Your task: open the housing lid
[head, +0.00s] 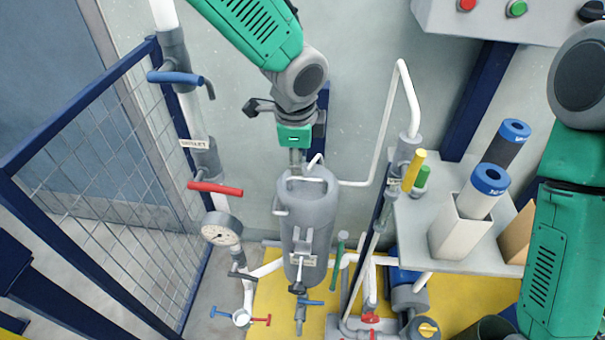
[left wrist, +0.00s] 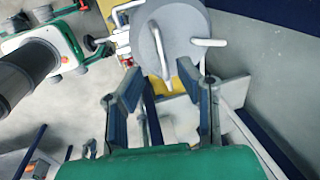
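The grey cylindrical housing (head: 312,225) stands upright in the middle of the head view. Its round lid (head: 297,190) is on top and looks closed, with a pale bar handle (head: 308,180) across it. The left wrist view shows the lid (left wrist: 180,22) and a white curved bar (left wrist: 160,52) on it. My left gripper (head: 296,160) points down just above the lid. In the left wrist view its two fingers (left wrist: 168,88) are spread, with nothing clearly held. Whether they touch the handle cannot be told. My right arm shows at the right edge, but its gripper is out of view.
A pressure gauge (head: 221,229) and a red valve handle (head: 215,188) are left of the housing. White pipe (head: 389,115) rises to its right. A grey shelf (head: 415,225) holds blue-capped cartridges (head: 490,180). A blue-framed mesh fence (head: 100,180) stands at left.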

